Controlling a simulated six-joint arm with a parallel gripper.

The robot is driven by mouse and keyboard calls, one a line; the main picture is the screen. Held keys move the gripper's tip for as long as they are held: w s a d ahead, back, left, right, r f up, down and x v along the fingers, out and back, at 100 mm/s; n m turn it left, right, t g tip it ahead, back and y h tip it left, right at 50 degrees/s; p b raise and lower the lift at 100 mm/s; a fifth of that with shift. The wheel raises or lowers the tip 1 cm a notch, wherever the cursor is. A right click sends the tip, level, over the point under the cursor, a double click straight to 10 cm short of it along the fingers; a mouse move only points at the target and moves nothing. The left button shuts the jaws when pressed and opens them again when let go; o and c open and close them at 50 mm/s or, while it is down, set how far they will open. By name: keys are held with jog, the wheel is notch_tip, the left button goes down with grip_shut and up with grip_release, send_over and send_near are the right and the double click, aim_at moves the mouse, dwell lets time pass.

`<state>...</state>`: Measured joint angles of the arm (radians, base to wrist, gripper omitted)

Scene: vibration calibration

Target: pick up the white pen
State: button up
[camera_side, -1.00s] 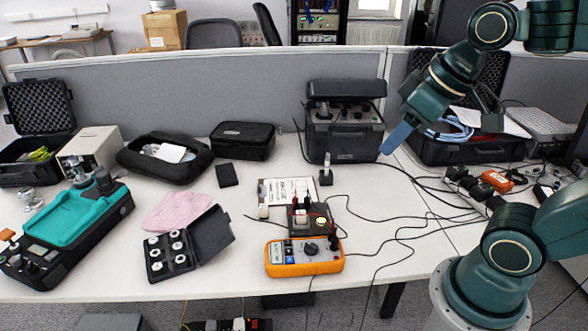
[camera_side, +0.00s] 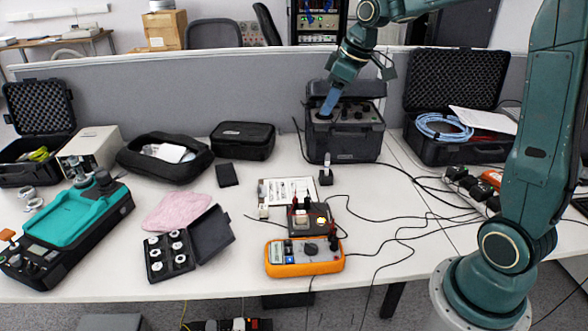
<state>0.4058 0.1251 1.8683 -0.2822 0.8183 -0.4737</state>
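My gripper (camera_side: 330,101) with blue fingers points down in front of the upper part of a black instrument case. Its fingers show as one blue shape, so I cannot tell whether they are apart, and nothing is visible in them. A small white upright piece (camera_side: 327,159), possibly the white pen, stands in a small black holder (camera_side: 326,178) on the table. It is below the gripper in the picture and apart from it. I see no other thing that is clearly a white pen.
The black instrument case (camera_side: 345,143) stands behind the holder. A printed sheet (camera_side: 272,192), a small black box (camera_side: 318,224) and an orange multimeter (camera_side: 305,257) lie in front. Cables (camera_side: 400,215) run across the right side. A black pouch (camera_side: 243,140) is left of the case.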

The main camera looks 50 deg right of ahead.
jog(key=w+d+f+n, duration=0.1)
jog(key=w+d+f, duration=0.3)
jog(key=d+f, duration=0.6)
jog(key=w+d+f+n+y, duration=0.1)
jog(key=w+d+f, duration=0.3)
jog(key=d+f, duration=0.6)
jog(key=shift+d+y, duration=0.3)
jog(key=shift+w+f, duration=0.1)
jog(key=shift+f, duration=0.05)
send_over(327, 168)
jog(key=d, duration=0.1)
jog(key=shift+s+f, duration=0.15)
jog(key=shift+f, duration=1.8)
jog(key=shift+s+f, duration=0.1)
jog(key=shift+f, duration=1.85)
jog(key=shift+x, duration=2.55)
jog(key=shift+s+d, duration=0.1)
jog(key=shift+d, duration=0.05)
jog(key=shift+c, duration=0.4)
grip_shut()
